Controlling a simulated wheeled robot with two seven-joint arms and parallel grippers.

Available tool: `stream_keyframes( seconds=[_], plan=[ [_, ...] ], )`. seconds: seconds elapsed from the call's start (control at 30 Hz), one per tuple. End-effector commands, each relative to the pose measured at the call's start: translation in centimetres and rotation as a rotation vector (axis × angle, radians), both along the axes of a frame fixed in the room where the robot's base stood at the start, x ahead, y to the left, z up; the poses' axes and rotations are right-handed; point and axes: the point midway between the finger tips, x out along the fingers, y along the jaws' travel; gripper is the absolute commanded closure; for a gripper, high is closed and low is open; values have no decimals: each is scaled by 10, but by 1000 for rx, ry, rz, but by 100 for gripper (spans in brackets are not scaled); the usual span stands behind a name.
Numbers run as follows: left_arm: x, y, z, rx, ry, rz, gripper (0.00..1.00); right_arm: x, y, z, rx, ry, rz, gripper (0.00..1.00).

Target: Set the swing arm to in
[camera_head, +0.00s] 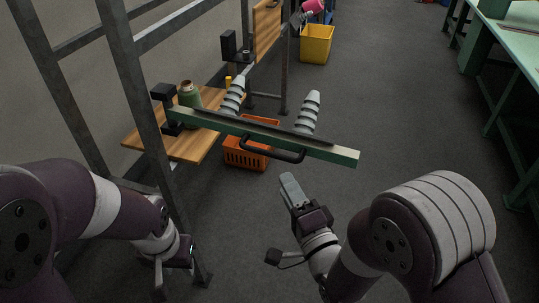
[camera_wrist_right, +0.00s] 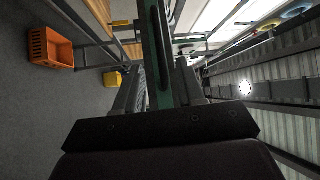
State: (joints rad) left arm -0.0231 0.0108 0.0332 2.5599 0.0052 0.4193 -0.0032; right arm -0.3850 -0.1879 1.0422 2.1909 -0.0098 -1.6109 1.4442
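The swing arm (camera_head: 330,151) is a long green bar with a black handle (camera_head: 274,152) on its near side. In the head view it reaches from the grey frame post at the left out to the right over the floor. Two grey ribbed cones (camera_head: 307,112) stand on it. It also shows in the right wrist view (camera_wrist_right: 153,40), running up the middle. My right gripper (camera_head: 288,184) is below and nearer than the handle, apart from it; its fingers look spread and empty. My left gripper (camera_head: 165,274) is low beside the post, its fingers mostly hidden.
An orange crate (camera_head: 244,156) and a yellow bin (camera_head: 316,44) sit on the floor. A green bench (camera_head: 515,62) is at right; the floor between is clear.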

Motion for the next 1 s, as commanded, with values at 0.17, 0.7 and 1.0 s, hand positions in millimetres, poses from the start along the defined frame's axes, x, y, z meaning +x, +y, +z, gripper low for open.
stream_keyframes(
  seconds=[0.17,0.7,1.0],
  plan=[
    [0,0,5,0,0,0,63,42,17,7,-2,0,0,61],
    [0,0,8,0,0,0,63,99,41,14,-5,2,-1,61],
    [0,0,8,0,0,0,63,98,40,14,-5,1,-1,100]
  ],
)
